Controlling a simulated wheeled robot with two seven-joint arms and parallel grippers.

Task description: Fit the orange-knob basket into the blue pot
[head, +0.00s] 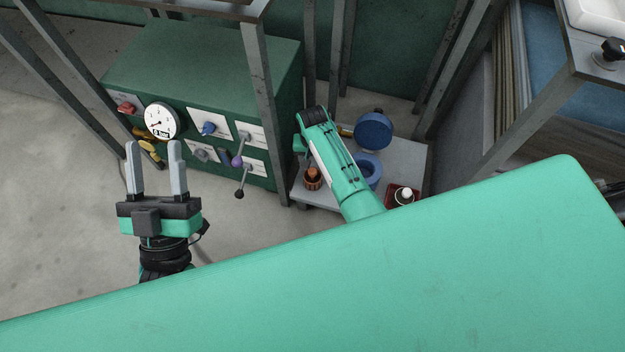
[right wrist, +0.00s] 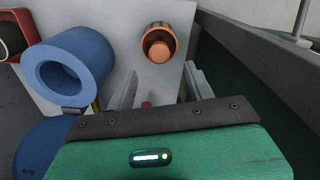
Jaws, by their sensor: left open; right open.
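The orange-knob basket (head: 312,182) stands on a low grey shelf, left of the blue pot. In the right wrist view the basket (right wrist: 149,31) is a brown-orange cup with an orange knob inside its rim. The blue pot (head: 370,172) is a thick-walled, open cylinder, partly hidden by my right arm in the head view. It shows in the right wrist view (right wrist: 94,55) with its opening visible. My right gripper (right wrist: 163,88) is open and empty, its fingers pointing toward the basket but apart from it. My left gripper (head: 157,158) is open and empty, before the green cabinet.
A round blue object (head: 373,131) lies behind the pot. A red block with a white-topped piece (head: 403,194) sits at the shelf's right. Metal posts (head: 264,110) flank the shelf. A green control cabinet (head: 205,65) with gauge and knobs stands left.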

